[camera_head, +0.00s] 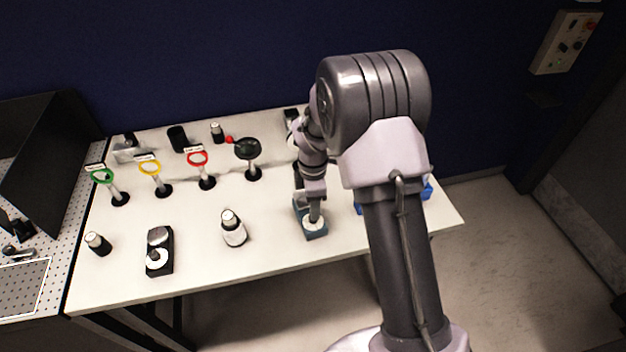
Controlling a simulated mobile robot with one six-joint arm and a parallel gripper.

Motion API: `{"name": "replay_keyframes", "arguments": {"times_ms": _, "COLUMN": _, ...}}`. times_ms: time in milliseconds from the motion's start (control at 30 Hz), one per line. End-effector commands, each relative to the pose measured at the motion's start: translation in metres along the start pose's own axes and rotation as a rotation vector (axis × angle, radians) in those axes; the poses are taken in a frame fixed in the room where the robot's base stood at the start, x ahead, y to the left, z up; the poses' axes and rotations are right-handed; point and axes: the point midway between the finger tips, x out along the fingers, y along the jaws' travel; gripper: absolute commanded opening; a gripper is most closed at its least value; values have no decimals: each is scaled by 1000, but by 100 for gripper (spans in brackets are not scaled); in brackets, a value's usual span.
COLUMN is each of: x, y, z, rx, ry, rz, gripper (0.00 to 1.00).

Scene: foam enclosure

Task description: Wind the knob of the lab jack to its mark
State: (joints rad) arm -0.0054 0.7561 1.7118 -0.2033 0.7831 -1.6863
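A small blue-grey unit (318,233) stands near the front edge of the white table, right of its middle. It looks like the lab jack. A pale round dial plate lies on its top. My gripper (314,215) points down over this plate, at or just above it. The knob is hidden by the gripper or too small to make out, and so is its mark. The fingers are too small and dark to show whether they are open or shut.
Coloured rings on stands, green (103,175), yellow (150,167) and red (197,158), and a black dish on a stand (247,148) stand left of my arm. A white-and-black cylinder (233,229) and a black dial box (160,262) stand along the front. A blue object (427,190) is partly behind my arm.

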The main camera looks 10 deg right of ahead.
Motion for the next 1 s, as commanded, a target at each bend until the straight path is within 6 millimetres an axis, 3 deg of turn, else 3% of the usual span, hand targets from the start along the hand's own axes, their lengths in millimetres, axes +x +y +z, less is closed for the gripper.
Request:
{"name": "replay_keyframes", "arguments": {"times_ms": 33, "x": -19, "y": 1, "z": 0, "rx": 1, "ry": 0, "rz": 5, "gripper": 46}}
{"name": "replay_keyframes", "arguments": {"times_ms": 200, "x": -76, "y": 1, "z": 0, "rx": 1, "ry": 0, "rz": 4, "gripper": 46}}
{"name": "replay_keyframes", "arguments": {"times_ms": 400, "x": -118, "y": 1, "z": 0, "rx": 0, "ry": 0, "rz": 3, "gripper": 46}}
{"name": "replay_keyframes", "arguments": {"times_ms": 533, "x": -127, "y": 0, "z": 0, "rx": -1, "ry": 0, "rz": 1, "gripper": 46}}
{"name": "replay_keyframes", "arguments": {"times_ms": 1000, "x": -128, "y": -2, "z": 0, "rx": 21, "ry": 2, "rz": 7, "gripper": 46}}
